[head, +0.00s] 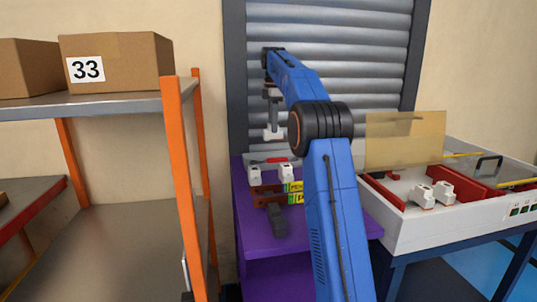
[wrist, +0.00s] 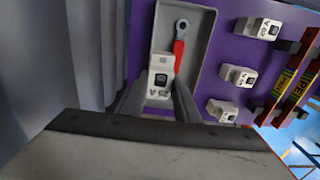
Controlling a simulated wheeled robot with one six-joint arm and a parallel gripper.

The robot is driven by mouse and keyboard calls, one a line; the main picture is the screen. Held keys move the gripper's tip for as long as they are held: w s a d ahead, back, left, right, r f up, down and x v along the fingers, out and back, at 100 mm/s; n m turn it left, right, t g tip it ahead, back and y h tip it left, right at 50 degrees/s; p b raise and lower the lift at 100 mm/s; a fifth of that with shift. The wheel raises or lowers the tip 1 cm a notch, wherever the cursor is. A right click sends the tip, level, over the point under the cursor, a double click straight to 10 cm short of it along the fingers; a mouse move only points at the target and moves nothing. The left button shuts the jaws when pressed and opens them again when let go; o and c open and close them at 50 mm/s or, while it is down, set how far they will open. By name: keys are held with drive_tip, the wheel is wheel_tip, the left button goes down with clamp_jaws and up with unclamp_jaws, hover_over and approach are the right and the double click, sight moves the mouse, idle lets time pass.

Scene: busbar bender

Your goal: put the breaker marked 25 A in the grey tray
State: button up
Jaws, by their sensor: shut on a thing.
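My gripper (wrist: 158,104) is shut on a white breaker (wrist: 159,77). In the wrist view the breaker overlaps the near part of the grey tray (wrist: 197,50), which holds a red-handled wrench (wrist: 180,52). In the head view the held breaker (head: 273,133) hangs above the purple table. More white breakers stand to the right of the tray in the wrist view: one at the top (wrist: 258,27), one in the middle (wrist: 238,75) and one lower down (wrist: 222,109). Their markings are unclear.
The purple table (head: 252,236) also bears a dark block (head: 277,220) and brown pieces with yellow labels (head: 295,192). A white machine (head: 408,232) with a clear cover stands to the right. A shelf with orange posts (head: 178,185) and boxes (head: 118,62) stands to the left.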

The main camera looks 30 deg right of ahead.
drive_tip(key=shift+f, duration=4.25)
drive_tip(key=shift+f, duration=0.1)
drive_tip(key=o, duration=1.2)
wheel_tip(320, 180, up, 12)
drive_tip(key=shift+r, duration=0.1)
drive_tip(key=shift+s, duration=0.15)
